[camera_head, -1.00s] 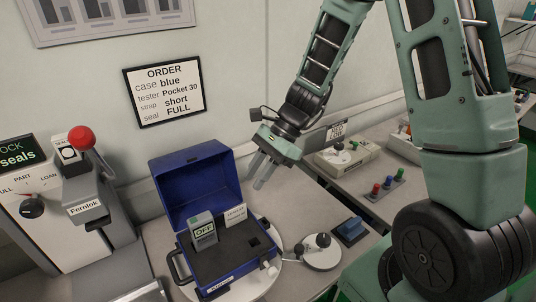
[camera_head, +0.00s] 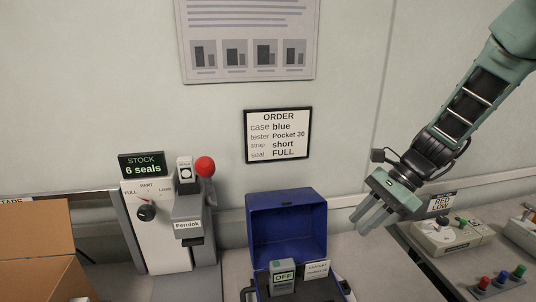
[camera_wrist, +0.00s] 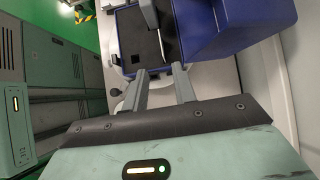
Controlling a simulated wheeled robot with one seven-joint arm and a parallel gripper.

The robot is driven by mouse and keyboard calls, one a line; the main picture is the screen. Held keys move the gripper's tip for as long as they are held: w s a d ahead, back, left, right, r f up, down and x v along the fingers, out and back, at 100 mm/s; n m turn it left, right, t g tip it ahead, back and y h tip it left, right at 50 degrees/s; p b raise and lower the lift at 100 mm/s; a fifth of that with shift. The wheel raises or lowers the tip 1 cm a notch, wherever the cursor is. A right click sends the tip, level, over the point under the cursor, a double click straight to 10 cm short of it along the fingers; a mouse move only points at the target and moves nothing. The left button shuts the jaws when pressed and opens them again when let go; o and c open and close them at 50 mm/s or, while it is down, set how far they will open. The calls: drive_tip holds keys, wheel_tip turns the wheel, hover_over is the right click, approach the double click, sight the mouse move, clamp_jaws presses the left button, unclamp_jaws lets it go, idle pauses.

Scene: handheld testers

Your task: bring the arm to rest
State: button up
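My gripper (camera_head: 374,216) hangs in the air to the right of the blue case, its two grey fingers apart with nothing seen between them. In the wrist view the fingers (camera_wrist: 160,86) also stand apart, with the case beyond them. The blue case (camera_head: 287,225) stands on the bench with its lid up. A tester (camera_head: 282,279) whose screen reads OFF stands in it, next to a white card (camera_head: 316,270). The lower front of the case is cut off by the head view's bottom edge.
A sealing machine (camera_head: 160,235) with a red-knobbed lever (camera_head: 205,167) stands left of the case. An open cardboard box (camera_head: 40,240) is at the far left. A beige device (camera_head: 450,236) and coloured buttons (camera_head: 500,279) are on the right bench. An order sign (camera_head: 278,135) hangs on the wall.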

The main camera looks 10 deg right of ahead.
drive_tip(key=s+a+r+n+h, duration=0.1)
drive_tip(key=s+a+n+h, duration=0.2)
drive_tip(key=s+a+n, duration=0.5)
drive_tip(key=s+a+r+n+h, duration=0.2)
drive_tip(key=s+a+n+h, duration=0.2)
drive_tip(key=s+a+n, duration=0.3)
drive_tip(key=s+n, duration=0.5)
drive_tip(key=n, duration=0.5)
drive_tip(key=shift+a+r+n, duration=0.2)
drive_tip(key=shift+a+n, duration=0.1)
drive_tip(key=shift+a, duration=0.05)
drive_tip(key=shift+c, duration=0.2)
